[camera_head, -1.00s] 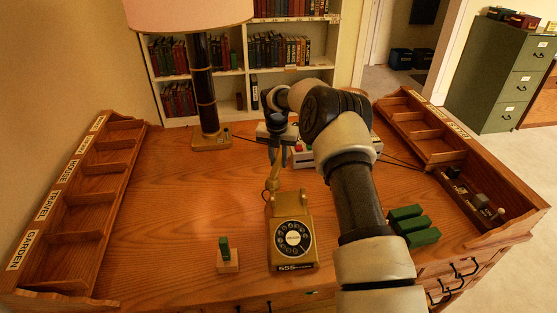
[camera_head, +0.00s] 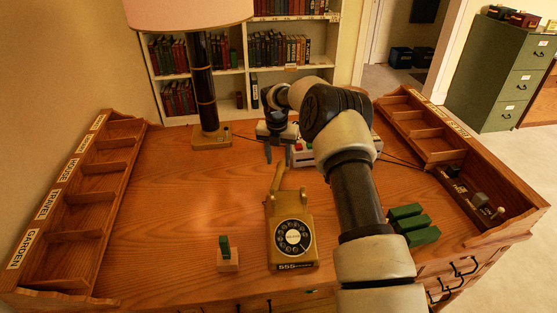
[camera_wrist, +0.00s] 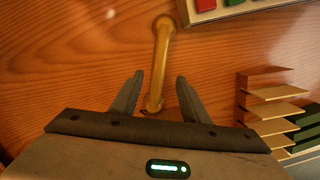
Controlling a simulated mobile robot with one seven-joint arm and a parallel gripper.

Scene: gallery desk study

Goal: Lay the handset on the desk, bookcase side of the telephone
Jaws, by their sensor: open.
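The telephone (camera_head: 291,235) is mustard yellow with a round dial and stands near the desk's front middle; its cradle is empty. The handset (camera_head: 279,177), also mustard yellow, lies on the desk on the telephone's far side, towards the bookcase. Its near end is partly hidden behind the telephone, so I cannot tell whether they touch. My gripper (camera_head: 279,158) is open above the handset's far part. In the wrist view the handset (camera_wrist: 160,55) lies on the wood, running between and beyond the spread fingers (camera_wrist: 159,77), clear of both.
A lamp (camera_head: 205,90) stands at the back left before the bookcase (camera_head: 245,95). A box with coloured buttons (camera_head: 303,158) sits just right of my gripper. Green blocks (camera_head: 412,225) lie on the right. A small wooden stand (camera_head: 228,262) is at front left. The desk's left middle is clear.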

